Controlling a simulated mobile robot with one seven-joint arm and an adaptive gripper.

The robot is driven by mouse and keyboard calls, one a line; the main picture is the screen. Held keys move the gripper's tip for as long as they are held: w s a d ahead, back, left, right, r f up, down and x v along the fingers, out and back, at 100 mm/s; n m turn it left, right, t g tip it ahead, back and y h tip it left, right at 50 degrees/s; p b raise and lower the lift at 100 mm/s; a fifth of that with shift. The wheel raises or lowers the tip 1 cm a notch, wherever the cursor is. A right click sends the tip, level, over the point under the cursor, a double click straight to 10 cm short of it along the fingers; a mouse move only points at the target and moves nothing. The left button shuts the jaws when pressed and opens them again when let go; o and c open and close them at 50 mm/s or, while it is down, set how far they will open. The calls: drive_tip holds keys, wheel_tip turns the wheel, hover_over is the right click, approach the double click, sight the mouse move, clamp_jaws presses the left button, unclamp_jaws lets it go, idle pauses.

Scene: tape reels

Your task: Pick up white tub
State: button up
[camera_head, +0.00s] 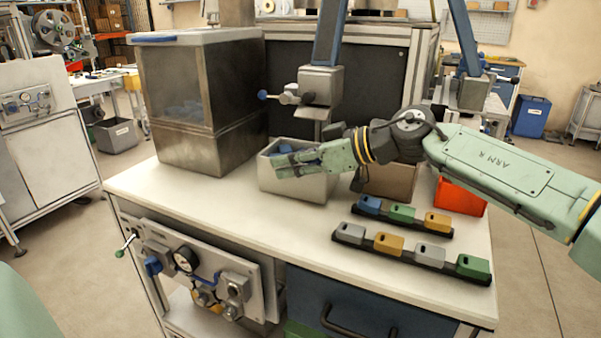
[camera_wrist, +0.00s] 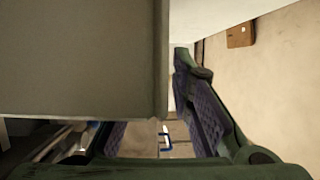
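The white tub (camera_head: 297,186) stands on the white worktop, left of a brown tub, with blue contents partly showing inside. My gripper (camera_head: 284,164) is at the tub's upper front, with its fingers overlapping the rim in the head view. I cannot tell from this angle whether they touch it. In the wrist view my gripper (camera_wrist: 165,128) has its purple-padded fingers spread apart, with a gap between them. A large pale grey surface, probably the tub's wall, fills the upper left there and hides part of the left finger.
A brown tub (camera_head: 388,183) and an orange tub (camera_head: 460,196) stand to the right under my arm. Two racks of coloured blocks (camera_head: 402,214) (camera_head: 410,250) lie in front. A clear-sided hopper (camera_head: 203,95) stands at the left. The front left worktop is clear.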

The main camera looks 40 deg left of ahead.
clamp_jaws()
idle(0.8)
